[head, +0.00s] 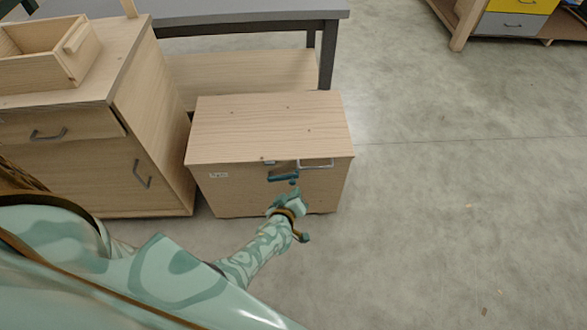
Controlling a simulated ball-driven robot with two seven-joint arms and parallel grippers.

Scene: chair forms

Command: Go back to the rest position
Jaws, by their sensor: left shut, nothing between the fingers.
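My left arm comes in from the lower left and reaches to the front of a low wooden box (270,125). My left gripper (284,177) is in front of the box's upper front face, just below and left of its metal handle (316,164). It looks shut with nothing held. I cannot tell whether it touches the box. The box's top is closed and bare. My right gripper is not in view.
A wooden cabinet (150,95) with a drawer and a door stands at the left, with an open wooden tray (45,75) on top. A grey table (240,12) stands behind. A shelf with yellow and grey drawers (510,22) is at the top right.

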